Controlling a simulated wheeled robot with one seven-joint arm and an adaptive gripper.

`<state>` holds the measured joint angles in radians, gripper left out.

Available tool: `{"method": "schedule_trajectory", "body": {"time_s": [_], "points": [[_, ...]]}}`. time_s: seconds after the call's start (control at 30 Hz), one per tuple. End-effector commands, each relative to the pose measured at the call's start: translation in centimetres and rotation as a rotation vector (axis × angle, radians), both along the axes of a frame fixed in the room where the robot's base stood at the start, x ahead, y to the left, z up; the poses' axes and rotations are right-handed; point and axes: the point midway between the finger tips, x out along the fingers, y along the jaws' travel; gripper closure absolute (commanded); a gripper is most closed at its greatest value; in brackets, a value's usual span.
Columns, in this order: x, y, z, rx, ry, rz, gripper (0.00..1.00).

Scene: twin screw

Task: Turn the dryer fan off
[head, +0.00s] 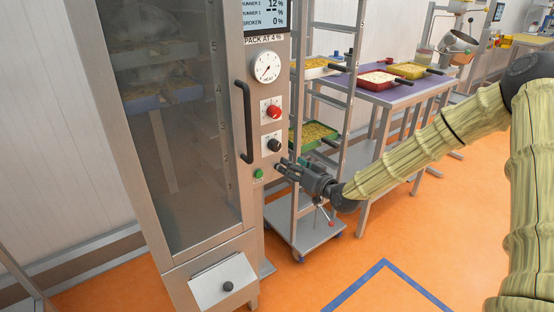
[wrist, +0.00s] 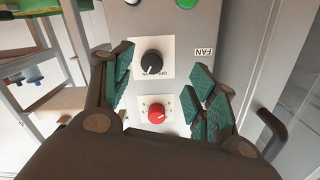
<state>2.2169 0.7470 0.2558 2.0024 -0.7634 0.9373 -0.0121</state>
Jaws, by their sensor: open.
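The dryer is a tall metal cabinet with a glass door (head: 170,120) and a control strip on its right side. On the strip, a black knob (head: 275,145) on a white plate sits below a red knob (head: 273,111). The wrist view is upside down and shows the black knob (wrist: 152,63) beside a FAN label (wrist: 203,51), with the red knob (wrist: 157,113) below. The black knob's white pointer line shows, but I cannot read its setting. My gripper (head: 283,166) is open before the strip, slightly below the black knob. Its green-padded fingers (wrist: 162,66) appear either side of that knob; contact cannot be told.
A green button (head: 259,174) is below the black knob. A vertical door handle (head: 245,122) stands left of the knobs. A round heat gauge (head: 266,67) is above. A rack (head: 345,110) and a table with trays (head: 377,80) stand right. The orange floor (head: 320,270) is open in front.

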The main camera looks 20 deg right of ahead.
Motion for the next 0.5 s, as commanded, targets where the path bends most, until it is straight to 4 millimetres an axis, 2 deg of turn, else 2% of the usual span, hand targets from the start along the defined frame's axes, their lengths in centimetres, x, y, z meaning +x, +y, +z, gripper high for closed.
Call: {"method": "schedule_trajectory", "body": {"time_s": [0.1, 0.2, 0.37, 0.5], "points": [[0.9, -1.1, 1.3, 0.006, -0.054, -0.007, 0.42], [1.3, -1.3, 1.9, 0.006, -0.070, -0.009, 0.42], [2.8, -0.8, 1.9, 0.005, -0.069, -0.009, 0.42], [4.8, 0.0, 1.8, 0.006, -0.068, -0.009, 0.42]]}}
